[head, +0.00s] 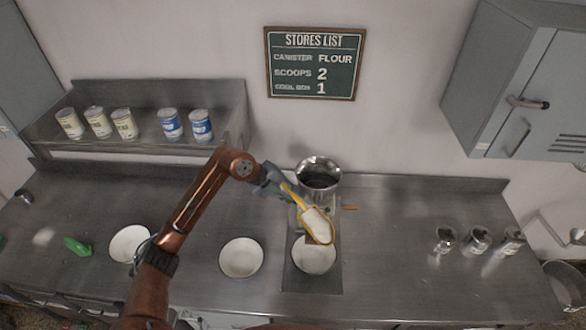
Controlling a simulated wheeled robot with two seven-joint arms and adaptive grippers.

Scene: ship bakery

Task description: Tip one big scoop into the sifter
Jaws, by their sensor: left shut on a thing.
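My left gripper (284,191) is shut on a yellow scoop (296,199). The scoop's head points to the lower right and holds white powder (317,222). A round metal vessel (319,165), which looks like the sifter, stands behind the scoop with its dark open top facing up. A short orange handle (349,207) sticks out to the right below it. The scoop's head appears in front of the vessel, over the back rim of a white bowl (313,262); its height is hard to tell. My right gripper is not in view.
Two more white bowls (240,258) (129,244) stand to the left, with a green object (76,245) beyond. Small metal containers (478,240) stand at right. Several cans (122,124) sit on the back shelf. A sign (315,64) reads flour, scoops 2. Counter between the bowl and containers is clear.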

